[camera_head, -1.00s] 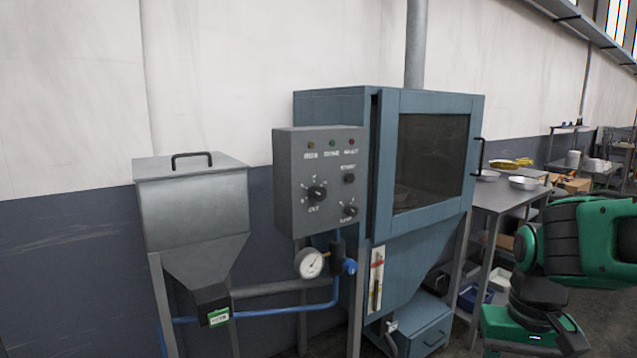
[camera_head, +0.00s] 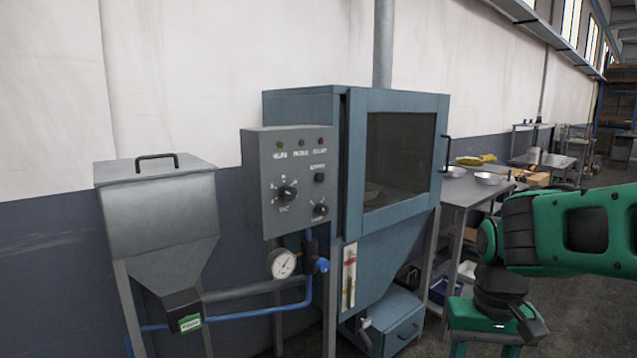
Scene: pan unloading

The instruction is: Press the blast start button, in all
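A grey control box (camera_head: 260,205) is fixed to the left front of the blue blast cabinet (camera_head: 354,222). Its front carries three small lamps in a row at the top, a large black dial (camera_head: 288,192), a small black button (camera_head: 319,177) at the upper right and a black knob (camera_head: 320,210) at the lower right. The labels are too small to read surely. The cabinet door, with its dark window (camera_head: 399,160), looks shut. My green and black arm is at the right of the view, apart from the box. My gripper is not in view.
A grey hopper (camera_head: 160,205) stands left of the box. A pressure gauge (camera_head: 282,264) and blue hose hang below it. A steel table (camera_head: 470,193) with metal bowls (camera_head: 489,178) stands right of the cabinet. Floor shows at the lower right.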

